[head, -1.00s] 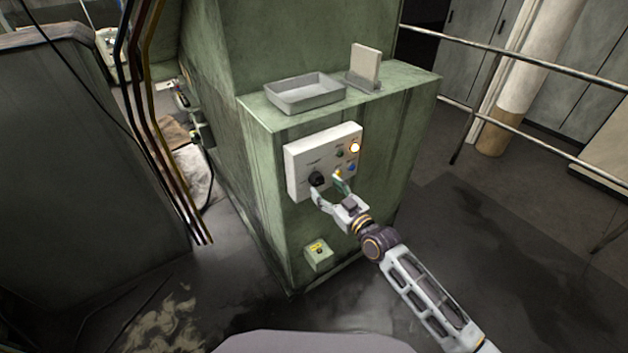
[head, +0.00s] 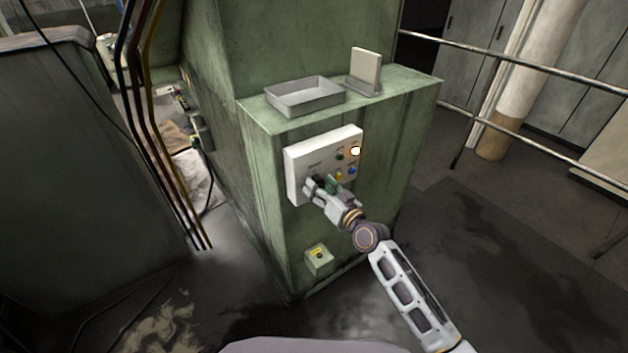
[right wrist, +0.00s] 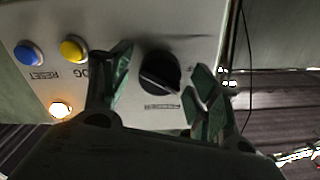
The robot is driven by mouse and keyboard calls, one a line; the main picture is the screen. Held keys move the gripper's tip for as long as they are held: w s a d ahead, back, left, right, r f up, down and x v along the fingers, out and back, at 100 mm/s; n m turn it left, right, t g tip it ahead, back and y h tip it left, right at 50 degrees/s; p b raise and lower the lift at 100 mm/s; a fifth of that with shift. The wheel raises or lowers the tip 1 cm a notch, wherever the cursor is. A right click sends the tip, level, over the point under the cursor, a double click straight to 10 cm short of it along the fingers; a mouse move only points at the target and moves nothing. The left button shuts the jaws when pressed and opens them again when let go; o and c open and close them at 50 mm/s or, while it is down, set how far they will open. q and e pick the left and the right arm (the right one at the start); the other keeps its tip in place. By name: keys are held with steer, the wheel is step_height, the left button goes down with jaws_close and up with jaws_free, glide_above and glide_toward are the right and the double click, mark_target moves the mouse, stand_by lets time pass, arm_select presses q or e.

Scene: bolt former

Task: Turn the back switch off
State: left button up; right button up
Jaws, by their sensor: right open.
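The white control panel (head: 300,163) is on the front of the green machine. Its black rotary switch (right wrist: 160,73) shows clearly in the right wrist view, with a pale pointer mark on it. My right gripper (head: 322,185) is at the panel's lower left and mostly hides the switch in the head view. In the right wrist view its green-padded fingers stand apart, one on each side of the switch. It is open; I cannot tell whether a pad touches the switch. My left gripper is not in view.
Beside the switch are a blue button (right wrist: 28,53), a yellow button (right wrist: 73,48) and a lit lamp (right wrist: 60,108). A grey tray (head: 305,96) lies on the machine's ledge. A small yellow-labelled box (head: 318,258) sits lower on the machine. Railings (head: 520,69) stand at right.

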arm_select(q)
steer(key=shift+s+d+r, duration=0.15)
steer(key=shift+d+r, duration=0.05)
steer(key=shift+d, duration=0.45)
arm_select(e)
steer(key=shift+m, duration=1.1)
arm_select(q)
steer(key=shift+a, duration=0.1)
